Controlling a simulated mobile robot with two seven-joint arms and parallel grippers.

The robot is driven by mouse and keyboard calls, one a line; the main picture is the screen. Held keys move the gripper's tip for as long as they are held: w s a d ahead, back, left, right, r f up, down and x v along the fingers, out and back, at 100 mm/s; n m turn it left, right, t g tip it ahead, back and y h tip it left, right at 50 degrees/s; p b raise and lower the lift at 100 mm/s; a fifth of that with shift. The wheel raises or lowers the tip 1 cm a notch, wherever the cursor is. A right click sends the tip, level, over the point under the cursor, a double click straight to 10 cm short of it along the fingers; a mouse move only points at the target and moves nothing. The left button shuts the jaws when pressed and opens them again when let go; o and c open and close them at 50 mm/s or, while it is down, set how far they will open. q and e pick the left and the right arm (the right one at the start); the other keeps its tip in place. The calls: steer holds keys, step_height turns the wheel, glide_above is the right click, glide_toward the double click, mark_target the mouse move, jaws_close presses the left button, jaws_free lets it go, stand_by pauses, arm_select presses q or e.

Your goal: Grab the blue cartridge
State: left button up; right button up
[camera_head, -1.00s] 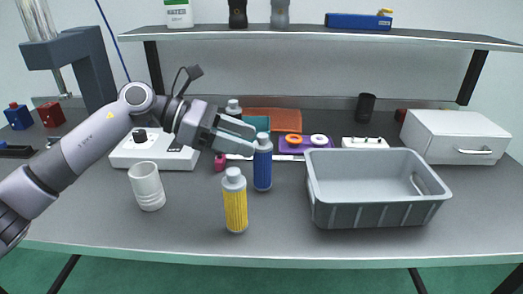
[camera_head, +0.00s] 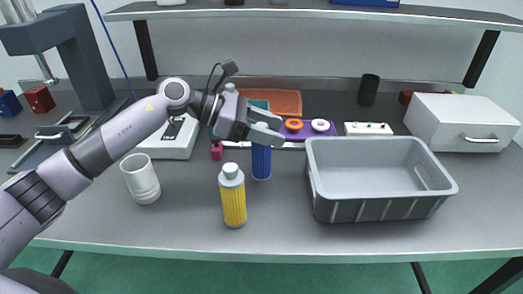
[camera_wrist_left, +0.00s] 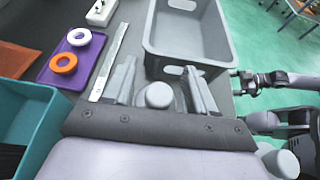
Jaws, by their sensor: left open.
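The blue cartridge (camera_head: 261,163) stands upright on the bench; its top is hidden behind my left gripper in the head view. My left gripper (camera_head: 272,132) is open at the cartridge's top. In the left wrist view, the cartridge's round grey cap (camera_wrist_left: 159,95) sits between the two spread fingers of my left gripper (camera_wrist_left: 165,88), with no clear contact. A yellow cartridge (camera_head: 233,198) with a grey cap stands upright nearer the front edge. My right arm seems to show at the right of the wrist view, its jaws too unclear to judge.
A grey bin (camera_head: 385,205) stands to the right of the blue cartridge. A white ribbed cup (camera_head: 141,180) stands at left. A purple tray (camera_head: 307,136) with orange and white rings and a teal bin (camera_wrist_left: 52,107) lie close by. A shelf (camera_head: 310,13) spans the back.

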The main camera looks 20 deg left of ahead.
arm_select(q)
jaws_close()
steer(key=shift+f, duration=0.1)
